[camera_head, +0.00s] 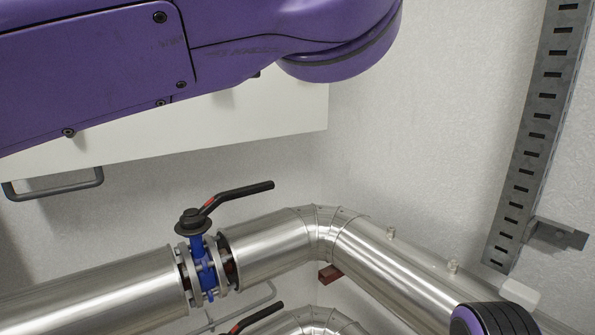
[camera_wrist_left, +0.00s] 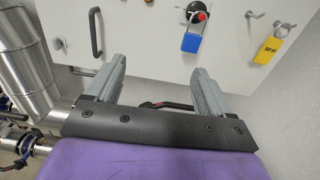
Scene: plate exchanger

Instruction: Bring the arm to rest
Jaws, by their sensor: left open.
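My purple left arm (camera_head: 200,55) comes in from the left and crosses the top of the head view; its gripper is outside that view. In the left wrist view my left gripper (camera_wrist_left: 158,68) shows two grey fingers spread wide apart. Nothing sits between them. The fingers point toward a white cabinet (camera_wrist_left: 160,30), and a dark valve lever (camera_wrist_left: 165,105) shows behind the gripper's base. My right gripper is in neither view.
Silver pipes (camera_head: 265,245) run below the arm, with a blue valve (camera_head: 202,262) and black lever (camera_head: 240,193). The cabinet carries a handle (camera_wrist_left: 95,32), a blue padlock (camera_wrist_left: 192,42) and a yellow padlock (camera_wrist_left: 268,50). A slotted metal rail (camera_head: 535,130) stands at right.

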